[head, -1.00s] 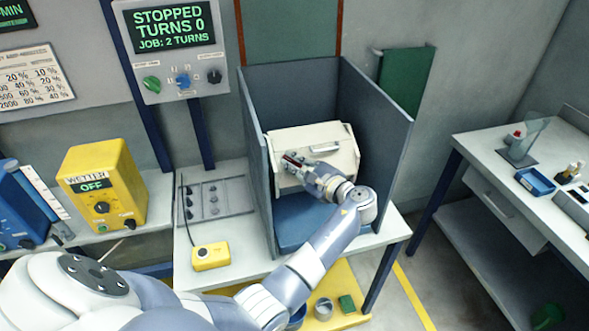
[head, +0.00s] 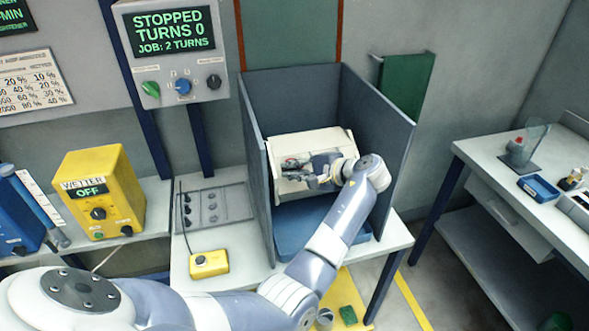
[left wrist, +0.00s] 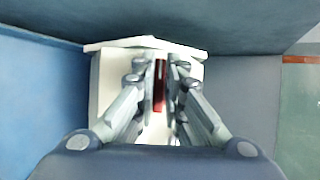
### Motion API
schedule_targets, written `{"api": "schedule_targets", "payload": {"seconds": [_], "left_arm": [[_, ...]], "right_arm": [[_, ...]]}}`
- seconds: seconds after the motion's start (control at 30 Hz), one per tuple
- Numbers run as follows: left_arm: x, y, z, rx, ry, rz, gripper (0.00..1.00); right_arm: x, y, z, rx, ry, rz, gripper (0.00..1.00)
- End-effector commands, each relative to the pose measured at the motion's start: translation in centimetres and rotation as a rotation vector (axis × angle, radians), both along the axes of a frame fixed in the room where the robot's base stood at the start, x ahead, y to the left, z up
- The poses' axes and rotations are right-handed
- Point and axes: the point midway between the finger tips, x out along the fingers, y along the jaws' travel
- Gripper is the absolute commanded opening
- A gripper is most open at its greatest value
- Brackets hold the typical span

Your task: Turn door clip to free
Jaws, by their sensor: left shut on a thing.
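A cream box (head: 283,188) stands inside the grey-walled booth (head: 262,120) on the bench. Its front carries a dark red door clip (head: 291,163). My left gripper (head: 308,167) reaches in from the front right, close against the box face. In the left wrist view, the red clip (left wrist: 159,88) shows as a narrow upright bar between the fingers of my left gripper (left wrist: 160,72), which are shut on it. The fingers hide part of the clip, so its exact turn angle cannot be told. My right gripper is not in view.
The booth's side walls stand close on both sides of my left forearm. A blue tray (head: 295,232) lies below the box. A control panel (head: 178,90) reads stopped, turns 0. A yellow pendant (head: 209,264) and a yellow wetter unit (head: 100,195) stand to the left.

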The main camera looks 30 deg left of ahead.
Motion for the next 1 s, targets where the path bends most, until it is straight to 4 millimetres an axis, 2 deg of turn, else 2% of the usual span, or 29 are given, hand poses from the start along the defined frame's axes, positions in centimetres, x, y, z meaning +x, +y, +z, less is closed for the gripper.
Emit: {"api": "schedule_targets", "payload": {"seconds": [0.53,0.57,0.6,0.63,1.0], "left_arm": [[-0.04,-0.04,-0.03,-0.014,-0.015,0.013,0.00],[-0.04,-0.04,-0.03,-0.014,-0.015,0.013,0.17],[-0.04,-0.04,-0.03,-0.014,-0.014,0.013,0.26],[-0.04,-0.04,-0.03,-0.013,-0.015,0.013,0.30],[-0.03,-0.29,0.13,-0.013,-0.015,0.010,0.30]], "right_arm": [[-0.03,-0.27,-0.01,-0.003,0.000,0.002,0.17],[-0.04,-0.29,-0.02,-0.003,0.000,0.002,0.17],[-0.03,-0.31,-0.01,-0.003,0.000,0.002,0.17],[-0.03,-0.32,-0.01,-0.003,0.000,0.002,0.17],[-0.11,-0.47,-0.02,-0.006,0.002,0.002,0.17]]}}
